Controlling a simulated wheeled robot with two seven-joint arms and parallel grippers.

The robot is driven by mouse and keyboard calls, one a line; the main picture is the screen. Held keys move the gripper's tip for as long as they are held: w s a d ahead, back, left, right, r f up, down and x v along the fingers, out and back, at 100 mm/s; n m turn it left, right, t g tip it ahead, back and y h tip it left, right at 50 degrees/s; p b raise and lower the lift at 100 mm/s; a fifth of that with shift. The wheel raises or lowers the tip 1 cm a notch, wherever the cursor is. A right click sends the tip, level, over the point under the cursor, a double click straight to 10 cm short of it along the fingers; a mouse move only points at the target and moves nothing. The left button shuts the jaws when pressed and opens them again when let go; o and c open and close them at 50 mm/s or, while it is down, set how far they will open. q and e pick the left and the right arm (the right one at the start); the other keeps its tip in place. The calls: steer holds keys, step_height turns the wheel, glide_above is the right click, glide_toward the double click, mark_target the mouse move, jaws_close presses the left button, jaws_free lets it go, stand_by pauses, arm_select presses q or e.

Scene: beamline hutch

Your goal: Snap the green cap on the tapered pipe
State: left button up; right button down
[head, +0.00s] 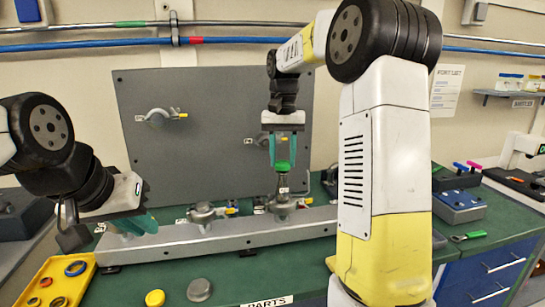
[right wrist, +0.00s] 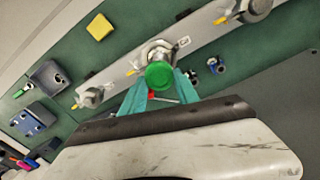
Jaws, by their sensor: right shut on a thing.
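The green cap (head: 282,166) is between the teal fingers of my right gripper (head: 283,158), which is shut on it. In the right wrist view the green cap (right wrist: 159,75) shows face-on between the two fingertips (right wrist: 160,88). The tapered pipe (head: 283,184) stands upright directly below the cap, in a fitting on the grey rail. I cannot tell whether cap and pipe touch; the cap hides the pipe's top in the right wrist view. My left gripper (head: 138,222) is low at the rail's left end, away from the cap; its fingertips are unclear.
The long grey rail (head: 235,234) carries other clamp fittings (head: 203,212). A grey upright panel (head: 215,110) stands behind it. A yellow tray (head: 87,270) with rings, a yellow cap (head: 154,298) and a grey cap (head: 200,290) lie in front.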

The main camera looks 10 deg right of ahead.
steer(key=shift+f, duration=0.45)
stand_by(0.3)
steer(key=c, duration=0.8)
jaws_free()
steer(key=shift+c, duration=0.2)
